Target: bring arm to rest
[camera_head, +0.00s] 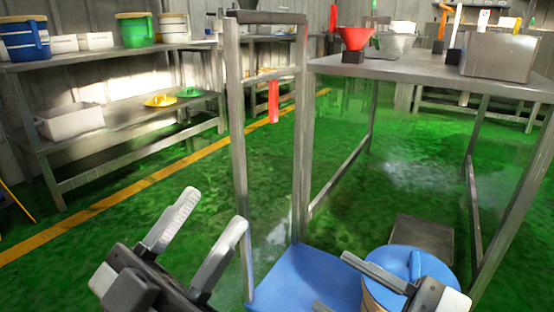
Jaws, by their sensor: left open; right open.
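My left gripper (208,225) is at the bottom left of the head view, its two pale fingers apart with nothing between them. It is above the green floor, left of a blue platform (305,280). My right gripper (335,282) is at the bottom right, with its fingers apart and part of it cut off by the frame edge. It is in front of a drum with a blue lid (438,268). The lid has a blue handle, and my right gripper hides part of the drum. I cannot tell whether the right fingers touch the drum.
A metal upright frame (237,150) rises behind the platform. A steel table (430,72) with a red funnel (355,38) and a metal box (500,57) stands right. A shelf (120,57) at left holds a blue bucket (25,38) and a green bucket (134,30). Open floor lies between.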

